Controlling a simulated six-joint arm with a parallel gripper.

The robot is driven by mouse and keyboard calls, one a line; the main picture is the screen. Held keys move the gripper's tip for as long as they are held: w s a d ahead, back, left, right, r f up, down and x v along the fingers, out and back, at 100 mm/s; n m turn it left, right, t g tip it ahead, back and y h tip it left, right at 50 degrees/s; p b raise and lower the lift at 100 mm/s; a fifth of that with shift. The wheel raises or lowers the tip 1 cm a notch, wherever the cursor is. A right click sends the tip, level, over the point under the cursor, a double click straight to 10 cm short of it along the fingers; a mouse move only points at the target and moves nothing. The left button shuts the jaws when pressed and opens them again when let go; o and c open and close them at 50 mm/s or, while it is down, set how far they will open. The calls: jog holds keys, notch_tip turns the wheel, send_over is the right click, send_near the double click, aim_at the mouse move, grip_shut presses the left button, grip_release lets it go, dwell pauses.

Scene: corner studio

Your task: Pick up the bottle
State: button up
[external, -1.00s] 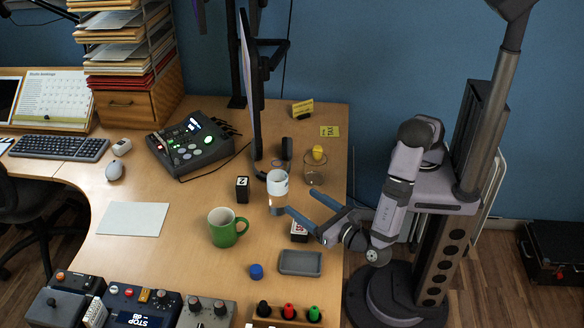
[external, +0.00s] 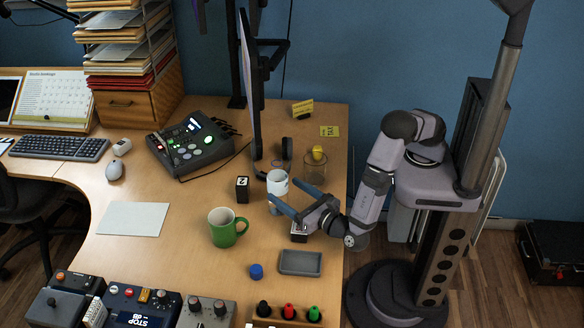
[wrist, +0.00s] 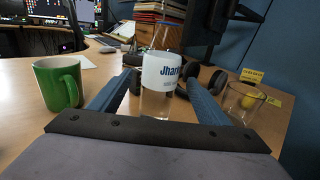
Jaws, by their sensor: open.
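The bottle (external: 278,183) is clear with a white label band and stands upright on the desk. In the wrist view the bottle (wrist: 161,72) shows dark blue lettering and appears between my two blue fingers. My gripper (external: 283,190) is open, its fingers pointing at the bottle from the right. In the wrist view my gripper (wrist: 161,76) has a fingertip to each side of the bottle. I cannot tell whether either finger touches it or how far the bottle is between them. The bottle's lower part is partly hidden by the fingers in the external view.
A green mug (external: 222,229) stands left of my gripper. A small black block (external: 242,188) and a clear glass (external: 314,173) are close to the bottle. The monitor (external: 250,90) rises behind. A grey tray (external: 300,263) lies in front. A paper sheet (external: 133,219) lies farther left.

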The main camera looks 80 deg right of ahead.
aim_at(284, 189)
jog(key=shift+p+x, duration=0.6)
jog(key=shift+x, duration=1.8)
jog(key=shift+r, duration=0.1)
jog(key=c, duration=1.4)
